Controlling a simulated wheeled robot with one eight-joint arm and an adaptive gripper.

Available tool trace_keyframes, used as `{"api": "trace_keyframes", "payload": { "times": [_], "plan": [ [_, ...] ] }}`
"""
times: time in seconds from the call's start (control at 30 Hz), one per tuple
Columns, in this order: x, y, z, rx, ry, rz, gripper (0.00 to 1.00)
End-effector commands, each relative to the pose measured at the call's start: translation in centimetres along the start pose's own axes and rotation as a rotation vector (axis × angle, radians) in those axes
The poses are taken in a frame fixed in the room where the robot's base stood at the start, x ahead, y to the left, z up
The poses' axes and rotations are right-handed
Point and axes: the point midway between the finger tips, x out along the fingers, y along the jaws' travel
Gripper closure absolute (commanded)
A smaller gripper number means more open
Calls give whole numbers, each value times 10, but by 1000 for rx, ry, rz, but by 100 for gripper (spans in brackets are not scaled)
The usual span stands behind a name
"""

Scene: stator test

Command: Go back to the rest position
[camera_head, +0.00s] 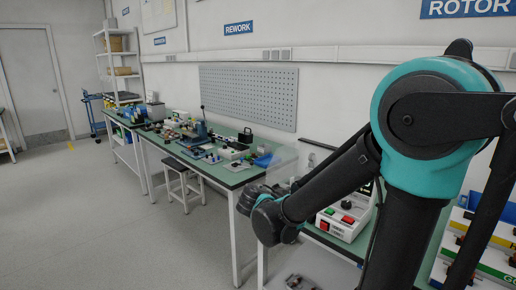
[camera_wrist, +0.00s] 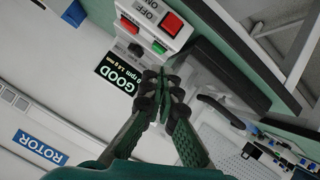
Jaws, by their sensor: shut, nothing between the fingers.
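My gripper (camera_wrist: 165,85) shows in the wrist view with its dark fingers together and nothing visible between them. It is in front of a white control box (camera_wrist: 165,22) with a red button, a green button and a dark knob, and a black display (camera_wrist: 121,72) reading GOOD. I cannot tell whether it touches either. In the head view my arm is bent, its teal elbow at the upper right and its forearm reaching down to the left. The control box (camera_head: 341,224) stands on a bench behind the forearm. My fingers cannot be made out clearly there.
A long green-topped workbench (camera_head: 236,178) carries tools and parts. A stool (camera_head: 183,172) stands before it. A pegboard (camera_head: 248,95) hangs on the wall. Colored bins (camera_head: 490,245) are at the right, close to my arm. The floor (camera_head: 90,220) at left is clear.

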Motion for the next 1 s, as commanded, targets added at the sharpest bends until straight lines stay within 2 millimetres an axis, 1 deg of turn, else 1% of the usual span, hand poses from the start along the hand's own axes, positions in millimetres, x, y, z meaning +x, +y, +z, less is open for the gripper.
{"api": "trace_keyframes", "payload": {
  "times": [0.03, 0.07, 0.1, 0.17, 0.2, 0.3, 0.4, 0.5, 0.6, 0.7, 1.0],
  "plan": [
    [14, 14, 18, -39, -74, -18, 100],
    [21, 20, 29, -68, -119, -40, 100],
    [28, 27, 45, -104, -177, -73, 100],
    [36, 36, 69, -151, -257, -131, 100],
    [40, 41, 84, -178, -304, -175, 100],
    [42, 50, 120, -227, -400, -299, 100],
    [38, 54, 150, -250, -461, -433, 100],
    [31, 53, 171, -255, -483, -556, 100],
    [24, 51, 184, -249, -481, -648, 100],
    [18, 49, 189, -242, -470, -706, 100],
    [15, 47, 191, -241, -461, -739, 100]
  ]
}}
